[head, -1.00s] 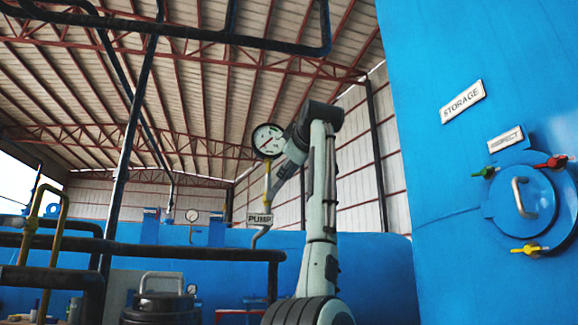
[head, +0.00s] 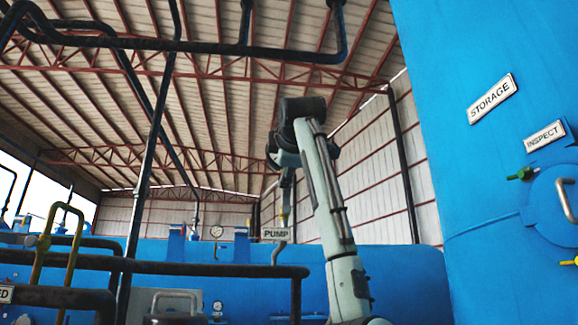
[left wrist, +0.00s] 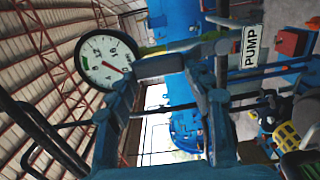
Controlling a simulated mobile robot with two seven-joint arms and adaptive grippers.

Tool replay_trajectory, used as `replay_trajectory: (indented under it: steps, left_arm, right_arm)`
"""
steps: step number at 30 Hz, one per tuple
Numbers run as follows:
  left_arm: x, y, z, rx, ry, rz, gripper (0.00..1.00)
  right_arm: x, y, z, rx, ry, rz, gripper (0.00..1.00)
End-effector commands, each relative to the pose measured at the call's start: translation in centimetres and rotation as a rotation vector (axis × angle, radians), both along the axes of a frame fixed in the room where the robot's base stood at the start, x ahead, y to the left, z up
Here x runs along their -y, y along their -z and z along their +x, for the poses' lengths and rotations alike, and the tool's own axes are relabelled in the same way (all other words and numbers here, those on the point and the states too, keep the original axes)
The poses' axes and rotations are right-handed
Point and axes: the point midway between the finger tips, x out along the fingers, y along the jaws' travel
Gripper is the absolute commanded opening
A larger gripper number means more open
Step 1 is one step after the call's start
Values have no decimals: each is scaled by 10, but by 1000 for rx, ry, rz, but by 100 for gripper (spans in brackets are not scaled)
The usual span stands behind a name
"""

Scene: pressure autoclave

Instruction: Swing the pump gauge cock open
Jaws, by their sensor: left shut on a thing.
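The pump gauge (left wrist: 105,62), a round white dial with a red needle, fills the upper left of the left wrist view. The yellowish pipe (left wrist: 187,44) runs from it towards the white PUMP sign (left wrist: 252,46). The sign also shows in the head view (head: 276,234), where my raised arm hides the gauge. My left gripper (left wrist: 160,72) is beside the gauge and pipe, its two fingers shut on a dark grey piece that seems to be the cock's handle. The cock body is hard to make out. My right gripper is in neither view.
A blue storage tank (head: 470,200) with a STORAGE plate (head: 491,98) stands at the right of the head view. Dark pipes (head: 150,265) cross the lower left and overhead. A second small gauge (head: 216,231) stands farther back.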

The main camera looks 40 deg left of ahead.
Motion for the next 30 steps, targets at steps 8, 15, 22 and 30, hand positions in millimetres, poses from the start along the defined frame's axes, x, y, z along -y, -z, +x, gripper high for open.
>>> replay_trajectory:
  steps: [8,15,22,30]
  left_arm:
    - [-1,1,-1,12,0,-12,0]
    - [-1,1,-2,12,0,-13,55]
    - [-1,1,-1,10,0,-10,72]
    - [2,0,-3,9,0,-8,72]
  right_arm:
    - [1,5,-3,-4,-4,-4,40]
    - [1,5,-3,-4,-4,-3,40]
    - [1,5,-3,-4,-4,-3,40]
    - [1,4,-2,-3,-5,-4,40]
